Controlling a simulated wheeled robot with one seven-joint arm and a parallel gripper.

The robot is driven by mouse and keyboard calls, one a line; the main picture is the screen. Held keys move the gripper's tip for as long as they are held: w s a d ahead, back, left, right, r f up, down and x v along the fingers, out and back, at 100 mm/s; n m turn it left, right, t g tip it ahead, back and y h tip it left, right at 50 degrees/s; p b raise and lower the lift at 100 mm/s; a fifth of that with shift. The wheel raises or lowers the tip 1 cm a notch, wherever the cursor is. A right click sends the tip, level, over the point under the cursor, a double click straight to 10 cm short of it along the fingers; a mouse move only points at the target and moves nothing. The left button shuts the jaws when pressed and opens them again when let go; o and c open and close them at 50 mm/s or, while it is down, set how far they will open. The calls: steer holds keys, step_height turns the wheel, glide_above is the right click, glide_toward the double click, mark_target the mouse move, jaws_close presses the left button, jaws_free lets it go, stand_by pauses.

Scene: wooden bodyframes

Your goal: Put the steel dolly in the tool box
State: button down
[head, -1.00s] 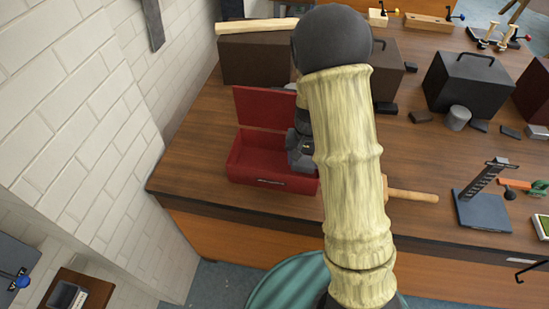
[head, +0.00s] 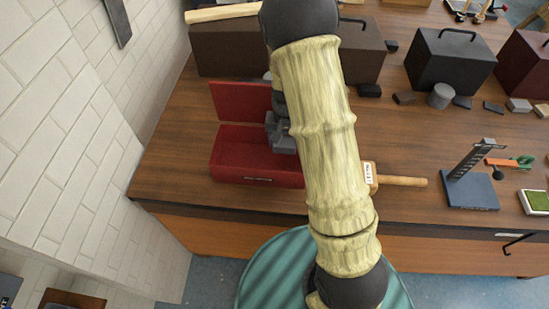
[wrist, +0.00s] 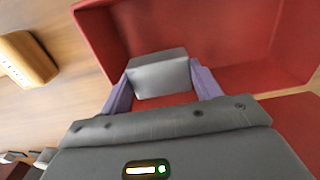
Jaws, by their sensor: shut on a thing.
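The steel dolly (wrist: 158,72) is a grey block between the two purple fingers of my gripper (wrist: 160,88) in the wrist view. My gripper is shut on it.
A wooden mallet (head: 400,180) lies right of the box; its head shows in the wrist view (wrist: 25,60). Dark cases (head: 450,62) stand behind, with small grey blocks before them. A blue-based stand (head: 470,190) is farther right. A white brick wall (head: 75,120) borders the left.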

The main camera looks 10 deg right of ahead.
mark_target(285, 149)
step_height(285, 149, down, 4)
steer(key=shift+w+r+p, duration=0.1)
steer(key=shift+p, duration=0.3)
steer(key=shift+a+f, duration=0.1)
steer(key=shift+f, duration=0.15)
steer(key=shift+d, duration=0.2)
steer(key=shift+s+f, duration=0.25)
steer(key=shift+f, duration=0.3)
steer(key=shift+w+a+f+p, duration=0.15)
steer(key=shift+f+p, duration=0.35)
steer(key=shift+f, duration=1.05)
steer(key=shift+f, duration=0.15)
steer(key=shift+c, duration=1.6)
jaws_free()
